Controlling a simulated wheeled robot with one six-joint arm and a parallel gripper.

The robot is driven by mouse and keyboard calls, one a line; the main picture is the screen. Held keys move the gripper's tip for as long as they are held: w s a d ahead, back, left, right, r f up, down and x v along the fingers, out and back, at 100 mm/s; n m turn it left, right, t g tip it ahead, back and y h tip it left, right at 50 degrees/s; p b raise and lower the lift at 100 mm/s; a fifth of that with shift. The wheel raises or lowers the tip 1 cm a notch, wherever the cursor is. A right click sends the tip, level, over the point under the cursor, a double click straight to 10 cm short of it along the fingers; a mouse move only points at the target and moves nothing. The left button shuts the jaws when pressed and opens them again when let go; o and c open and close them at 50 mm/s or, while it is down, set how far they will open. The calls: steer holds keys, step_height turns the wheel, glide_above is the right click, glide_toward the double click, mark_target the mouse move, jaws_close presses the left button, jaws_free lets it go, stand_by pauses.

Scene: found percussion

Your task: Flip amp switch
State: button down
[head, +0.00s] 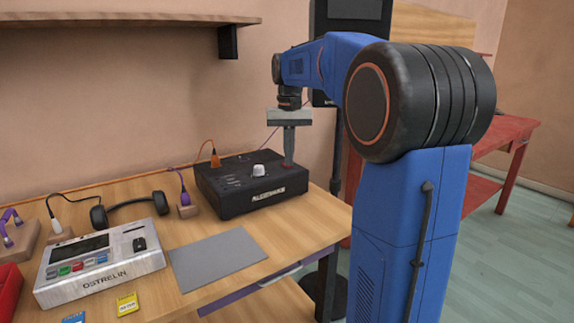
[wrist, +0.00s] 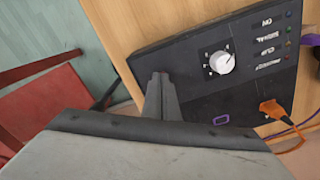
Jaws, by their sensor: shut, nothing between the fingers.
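The amp is a black box (head: 240,193) with a white knob, standing at the back right of the wooden table. In the wrist view its dark top panel (wrist: 190,62) shows a white dial (wrist: 219,63), a row of small lights with labels, and an orange plug. My gripper (head: 289,162) points down at the right end of the amp, with its fingertips at or just above the top panel. In the wrist view my gripper (wrist: 160,78) is shut and empty. The fingers cover part of the panel, and I cannot make out the switch. Contact with the panel cannot be told.
A grey-white device marked OSTRELIN (head: 100,265), black headphones (head: 130,208) and a grey mat (head: 217,258) lie on the table. Yellow (head: 127,303) and blue cartridges sit in front. Cables run behind the amp. A red table (head: 490,150) stands at right.

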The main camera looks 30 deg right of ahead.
step_height(320, 180, up, 7)
stand_by(1.0)
stand_by(0.5)
